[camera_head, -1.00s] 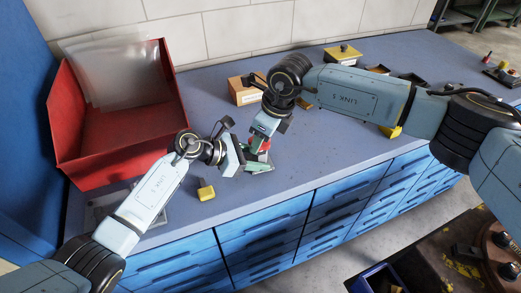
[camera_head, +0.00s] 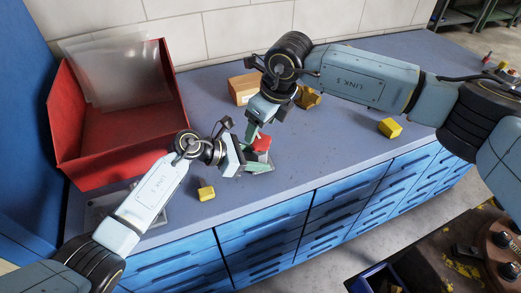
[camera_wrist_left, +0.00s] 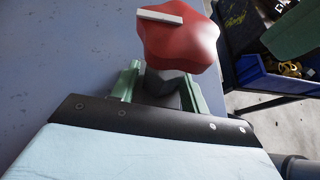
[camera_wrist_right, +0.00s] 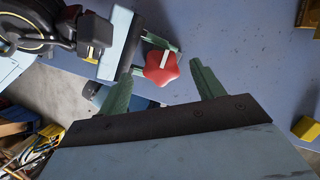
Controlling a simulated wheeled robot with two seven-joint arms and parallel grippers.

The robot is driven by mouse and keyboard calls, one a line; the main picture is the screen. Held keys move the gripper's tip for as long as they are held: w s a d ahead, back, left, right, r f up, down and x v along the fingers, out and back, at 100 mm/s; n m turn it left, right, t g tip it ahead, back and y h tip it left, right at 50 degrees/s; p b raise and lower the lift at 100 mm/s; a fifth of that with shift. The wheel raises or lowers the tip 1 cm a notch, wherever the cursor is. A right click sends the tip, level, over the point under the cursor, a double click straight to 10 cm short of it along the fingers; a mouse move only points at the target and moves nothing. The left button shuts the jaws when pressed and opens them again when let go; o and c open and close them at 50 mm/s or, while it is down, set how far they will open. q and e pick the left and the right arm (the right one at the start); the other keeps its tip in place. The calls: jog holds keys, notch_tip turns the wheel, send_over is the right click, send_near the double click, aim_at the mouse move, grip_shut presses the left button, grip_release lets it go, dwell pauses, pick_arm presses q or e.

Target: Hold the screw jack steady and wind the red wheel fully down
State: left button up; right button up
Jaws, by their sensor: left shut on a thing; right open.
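The screw jack's red star-shaped wheel (camera_head: 262,144) has a white bar mark on top; it also shows in the left wrist view (camera_wrist_left: 178,42) and the right wrist view (camera_wrist_right: 160,68). Below the wheel is the jack's dark body (camera_wrist_left: 160,90), mostly hidden. My left gripper (camera_head: 257,168) is shut on this body from the side, one green finger on either side. My right gripper (camera_wrist_right: 162,80) is open. In the right wrist view its fingertips lie either side of the wheel, apart from it. In the head view my right gripper (camera_head: 253,132) is just above and left of the wheel.
A yellow block (camera_head: 206,193) lies near the front edge, another yellow block (camera_head: 390,127) to the right. A cardboard box (camera_head: 243,88) stands behind my right gripper. A large red bin (camera_head: 118,160) stands at left. The bench (camera_head: 330,140) is clear right of the wheel.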

jog(key=shift+r, duration=0.95)
jog(key=shift+r, duration=0.2)
jog(key=v, duration=1.1)
jog(key=shift+r, duration=0.3)
jog(key=shift+s+d, duration=0.1)
jog(key=shift+d, duration=0.05)
pick_arm(q)
jog(key=o, duration=1.1)
jog(key=shift+o, duration=0.2)
jog(key=v, duration=1.2)
